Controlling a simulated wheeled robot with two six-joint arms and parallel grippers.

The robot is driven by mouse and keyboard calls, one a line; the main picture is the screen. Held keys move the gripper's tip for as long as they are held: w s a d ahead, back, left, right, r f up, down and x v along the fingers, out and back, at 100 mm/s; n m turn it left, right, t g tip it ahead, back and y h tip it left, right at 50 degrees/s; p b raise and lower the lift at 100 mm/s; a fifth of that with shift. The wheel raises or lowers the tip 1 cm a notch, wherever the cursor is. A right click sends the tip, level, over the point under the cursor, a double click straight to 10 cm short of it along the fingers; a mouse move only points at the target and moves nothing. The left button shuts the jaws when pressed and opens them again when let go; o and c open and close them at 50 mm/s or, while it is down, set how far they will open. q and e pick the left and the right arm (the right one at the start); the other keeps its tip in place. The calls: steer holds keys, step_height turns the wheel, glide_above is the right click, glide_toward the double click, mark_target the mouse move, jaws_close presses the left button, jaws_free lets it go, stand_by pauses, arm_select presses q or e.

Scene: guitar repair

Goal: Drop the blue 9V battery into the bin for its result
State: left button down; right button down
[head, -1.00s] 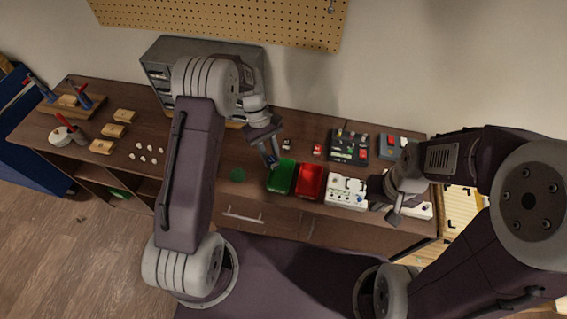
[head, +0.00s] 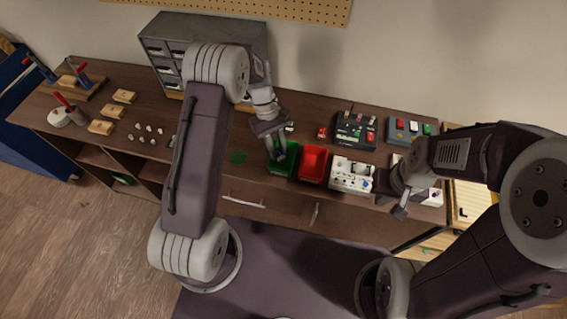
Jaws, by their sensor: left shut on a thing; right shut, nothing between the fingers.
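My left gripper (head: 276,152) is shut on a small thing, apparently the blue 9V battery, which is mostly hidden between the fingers. It points down at the left part of the green bin (head: 288,164); I cannot tell whether the fingertips are above the rim or inside. The red bin (head: 314,164) stands right beside the green one, to its right. My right gripper (head: 400,211) is shut and empty, low in front of the bench's right part.
A white device (head: 351,174) stands right of the red bin. Behind it are a dark tester box (head: 355,130) and a box with coloured blocks (head: 408,130). A grey drawer cabinet (head: 160,48) is at the back.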

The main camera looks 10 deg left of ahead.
arm_select(q)
steer(key=c, duration=1.1)
jaws_free()
steer(key=shift+a, duration=0.1)
steer(key=shift+r, duration=0.1)
steer(key=v, duration=0.9)
steer(key=shift+b, duration=0.35)
